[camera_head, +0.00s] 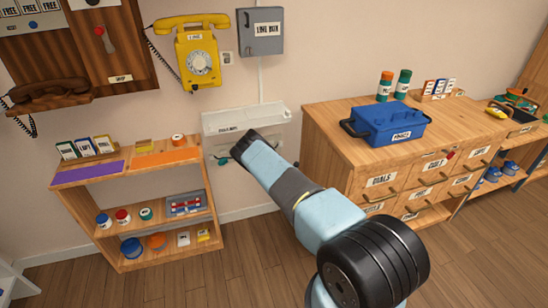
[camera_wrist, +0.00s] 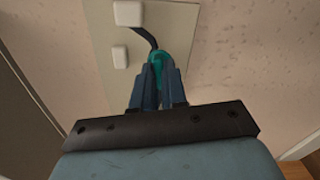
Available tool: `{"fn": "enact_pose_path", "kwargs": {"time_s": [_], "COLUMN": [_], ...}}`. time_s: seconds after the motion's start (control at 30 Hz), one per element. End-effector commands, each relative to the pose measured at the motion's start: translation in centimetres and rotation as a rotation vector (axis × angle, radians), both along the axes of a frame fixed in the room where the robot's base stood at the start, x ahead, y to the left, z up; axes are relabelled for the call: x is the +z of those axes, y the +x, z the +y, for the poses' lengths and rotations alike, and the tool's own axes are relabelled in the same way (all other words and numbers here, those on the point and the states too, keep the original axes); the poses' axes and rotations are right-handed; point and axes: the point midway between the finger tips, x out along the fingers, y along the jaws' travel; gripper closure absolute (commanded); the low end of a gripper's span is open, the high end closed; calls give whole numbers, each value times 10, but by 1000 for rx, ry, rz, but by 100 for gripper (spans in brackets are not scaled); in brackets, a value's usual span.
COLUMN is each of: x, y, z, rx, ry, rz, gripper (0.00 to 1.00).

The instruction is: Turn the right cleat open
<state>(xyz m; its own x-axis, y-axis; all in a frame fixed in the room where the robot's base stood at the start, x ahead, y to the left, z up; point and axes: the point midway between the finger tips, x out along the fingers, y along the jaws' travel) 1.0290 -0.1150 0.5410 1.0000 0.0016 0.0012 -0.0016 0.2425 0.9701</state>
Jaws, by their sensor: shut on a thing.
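The right cleat is teal and shows in the wrist view (camera_wrist: 158,57), against a pale wall plate (camera_wrist: 180,20). My gripper (camera_wrist: 160,72) is shut on it, one finger on each side; the fingers hide part of the cleat. A dark bent strip (camera_wrist: 146,37) runs from the cleat up to the left; I cannot tell what it is. In the head view my gripper (camera_head: 240,146) is at the wall below a white open bin (camera_head: 232,123). Another teal piece (camera_head: 222,160) shows just left of my gripper. The right cleat is hidden there by my arm.
A low wooden shelf (camera_head: 128,181) stands left of my arm. A wooden drawer cabinet (camera_head: 340,140) with a blue box (camera_head: 388,124) on top stands to the right. A yellow phone (camera_head: 197,54) and a grey box (camera_head: 260,31) hang above on the wall.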

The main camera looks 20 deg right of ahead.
Motion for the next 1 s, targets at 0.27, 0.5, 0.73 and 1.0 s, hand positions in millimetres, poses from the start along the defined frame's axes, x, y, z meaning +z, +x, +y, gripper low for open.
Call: {"fn": "enact_pose_path", "kwargs": {"time_s": [0.27,0.5,0.73,1.0], "x": [-5,-5,-5,-5], "y": [-2,-2,-2,-2], "z": [4,3,2,2], "rx": [6,5,3,2], "ry": [-160,-227,-242,-241], "rz": [7,7,7,7], "gripper": [100,100,100,100]}}
